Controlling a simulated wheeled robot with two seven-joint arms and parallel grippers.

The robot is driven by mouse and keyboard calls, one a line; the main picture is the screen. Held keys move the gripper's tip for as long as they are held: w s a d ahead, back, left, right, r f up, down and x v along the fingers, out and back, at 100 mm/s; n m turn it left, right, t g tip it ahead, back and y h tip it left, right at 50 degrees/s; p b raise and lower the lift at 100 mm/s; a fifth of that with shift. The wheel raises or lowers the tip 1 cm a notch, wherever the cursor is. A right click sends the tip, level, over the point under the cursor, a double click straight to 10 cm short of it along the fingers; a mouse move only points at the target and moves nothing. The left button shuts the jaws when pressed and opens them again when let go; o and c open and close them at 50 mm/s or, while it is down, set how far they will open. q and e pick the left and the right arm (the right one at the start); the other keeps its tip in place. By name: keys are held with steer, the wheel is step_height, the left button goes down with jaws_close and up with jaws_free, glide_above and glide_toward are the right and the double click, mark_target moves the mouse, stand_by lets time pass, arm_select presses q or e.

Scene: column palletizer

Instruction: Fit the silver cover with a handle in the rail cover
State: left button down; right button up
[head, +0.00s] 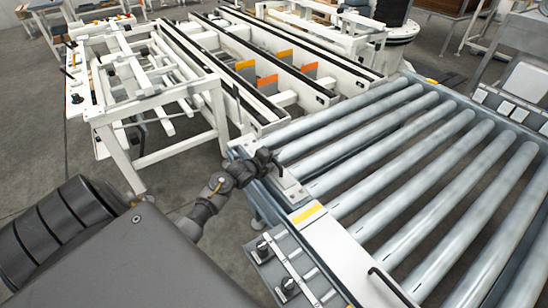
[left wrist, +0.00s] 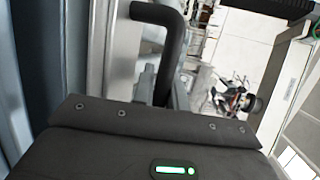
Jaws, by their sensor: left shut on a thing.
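My left gripper (head: 262,164) is at the near left corner of the roller conveyor, at the end of my outstretched arm. It is shut on the black handle (left wrist: 172,45) of the silver cover, which shows up close in the left wrist view. The silver cover (head: 291,188) appears as a small metal piece on the conveyor's side rail, just right of the gripper. A silver upright face (left wrist: 112,45) stands beside the handle in the wrist view. The fingertips and the cover's seating in the rail are hidden or too small to tell. My right gripper is out of view.
The rollers (head: 420,150) fill the right side. A light panel (head: 335,255) with a yellow mark and its own black handle (head: 392,286) lies in front. A white frame (head: 160,100) stands at the left and back. Grey floor is open at the left.

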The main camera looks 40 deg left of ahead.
arm_select(q)
steer(key=shift+f+b, duration=0.5)
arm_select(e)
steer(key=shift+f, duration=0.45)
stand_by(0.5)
arm_select(q)
steer(key=c, duration=1.3)
jaws_free()
steer(key=shift+s+f, duration=0.1)
steer(key=shift+f, duration=0.15)
steer(key=shift+d, duration=0.1)
steer(key=v, duration=0.7)
steer(key=p+v, duration=0.1)
steer(key=v, duration=0.3)
steer(key=shift+r, duration=0.25)
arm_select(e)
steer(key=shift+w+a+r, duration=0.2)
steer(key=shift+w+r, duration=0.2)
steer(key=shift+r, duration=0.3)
